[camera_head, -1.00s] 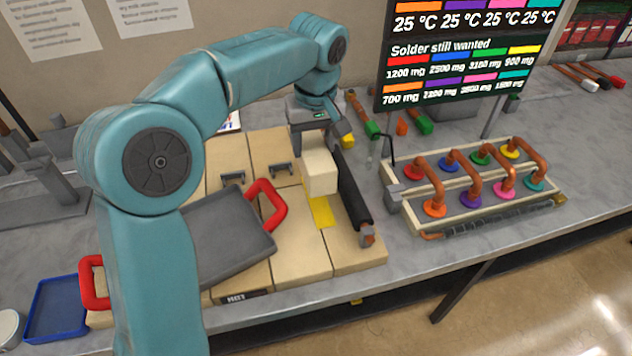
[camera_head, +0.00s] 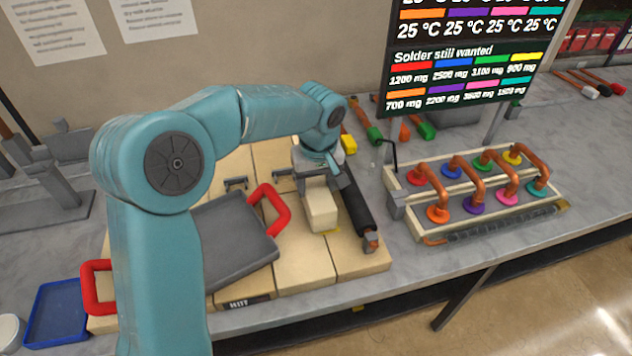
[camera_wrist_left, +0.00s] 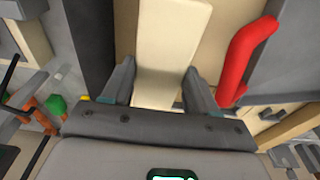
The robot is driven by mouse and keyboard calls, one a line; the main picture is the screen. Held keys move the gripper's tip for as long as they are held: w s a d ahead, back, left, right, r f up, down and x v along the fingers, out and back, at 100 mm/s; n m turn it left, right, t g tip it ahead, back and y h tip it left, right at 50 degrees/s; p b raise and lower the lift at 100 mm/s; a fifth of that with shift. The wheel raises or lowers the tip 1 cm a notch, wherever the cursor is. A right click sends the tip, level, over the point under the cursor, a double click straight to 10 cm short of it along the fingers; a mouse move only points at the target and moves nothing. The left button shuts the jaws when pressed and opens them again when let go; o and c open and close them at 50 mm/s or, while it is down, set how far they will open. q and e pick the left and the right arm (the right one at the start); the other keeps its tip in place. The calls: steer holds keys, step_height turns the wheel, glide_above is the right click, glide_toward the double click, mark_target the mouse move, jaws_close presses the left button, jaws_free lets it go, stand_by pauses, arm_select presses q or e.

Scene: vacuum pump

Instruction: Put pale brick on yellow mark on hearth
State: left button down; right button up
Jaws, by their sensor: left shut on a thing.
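The pale brick (camera_head: 322,209) is in my left gripper (camera_head: 320,183), low over the front right part of the hearth (camera_head: 302,262). The left wrist view shows the brick (camera_wrist_left: 170,45) between the two fingers of the left gripper (camera_wrist_left: 160,88). The brick covers most of the yellow mark (camera_head: 331,230); only a thin yellow edge shows at its front. I cannot tell whether the brick touches the hearth. My right gripper is out of view.
A grey tray with red handles (camera_head: 235,240) lies left of the brick. A black bar (camera_head: 357,205) lies close to its right. Further right stands a rack (camera_head: 411,212) of copper pipes on coloured discs. A blue tray (camera_head: 58,310) is at the far left.

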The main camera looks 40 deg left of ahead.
mark_target(318, 192)
arm_select(q)
steer(key=shift+c, duration=1.5)
jaws_free()
steer(key=shift+f, duration=0.15)
steer(key=shift+r, duration=0.35)
step_height(318, 192, up, 12)
steer(key=s+d, duration=0.1)
steer(key=shift+f, duration=0.15)
steer(key=shift+p, duration=0.35)
